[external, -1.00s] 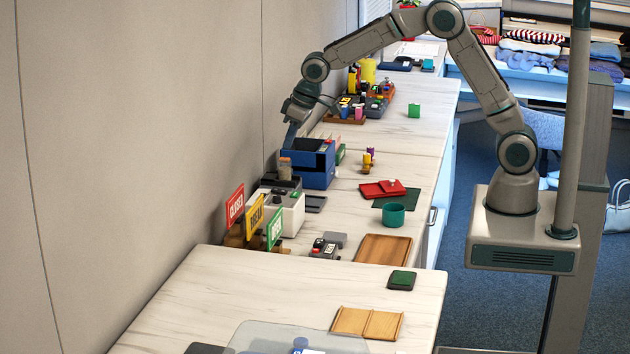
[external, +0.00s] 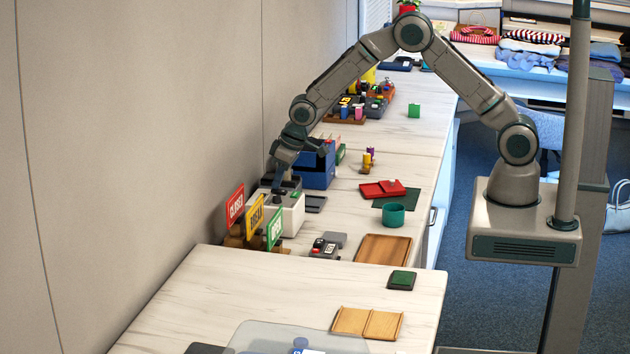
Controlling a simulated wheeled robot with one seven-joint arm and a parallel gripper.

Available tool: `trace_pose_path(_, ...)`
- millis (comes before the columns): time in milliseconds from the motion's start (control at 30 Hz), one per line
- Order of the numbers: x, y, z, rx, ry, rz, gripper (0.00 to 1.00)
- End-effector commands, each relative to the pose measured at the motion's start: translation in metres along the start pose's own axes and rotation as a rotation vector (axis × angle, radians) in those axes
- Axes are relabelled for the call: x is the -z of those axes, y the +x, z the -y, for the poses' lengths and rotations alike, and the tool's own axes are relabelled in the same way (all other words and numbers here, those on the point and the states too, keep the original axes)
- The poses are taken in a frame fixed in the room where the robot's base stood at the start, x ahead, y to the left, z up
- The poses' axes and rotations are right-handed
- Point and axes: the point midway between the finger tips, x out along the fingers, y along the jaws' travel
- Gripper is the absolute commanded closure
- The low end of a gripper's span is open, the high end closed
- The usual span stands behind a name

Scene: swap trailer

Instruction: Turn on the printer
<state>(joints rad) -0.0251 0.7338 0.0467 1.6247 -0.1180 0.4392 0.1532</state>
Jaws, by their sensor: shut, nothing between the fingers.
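A small white machine with a dark top (external: 292,212) stands near the wall on the counter; it appears to be the printer, though its label and switch are too small to read. My gripper (external: 277,193) is shut and empty, pointing down at the top of this white machine. Its tip overlaps the machine's top in the picture; I cannot tell whether it touches. My gripper hides part of the machine's top and back.
A blue box (external: 317,175) stands just behind. CLOSED (external: 235,205), yellow (external: 255,215) and OPEN (external: 275,229) signs stand in front to the left. A grey device with buttons (external: 324,249) and a teal cup (external: 393,215) lie to the right. The wall is close on the left.

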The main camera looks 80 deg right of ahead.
Motion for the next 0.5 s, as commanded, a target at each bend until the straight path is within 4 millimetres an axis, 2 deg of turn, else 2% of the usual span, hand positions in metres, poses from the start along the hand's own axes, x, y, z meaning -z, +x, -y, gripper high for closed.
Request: trace_pose_path(500, 0.0002, 0.0063, 0.0003, -0.001, 0.0, 0.068, 1.0)
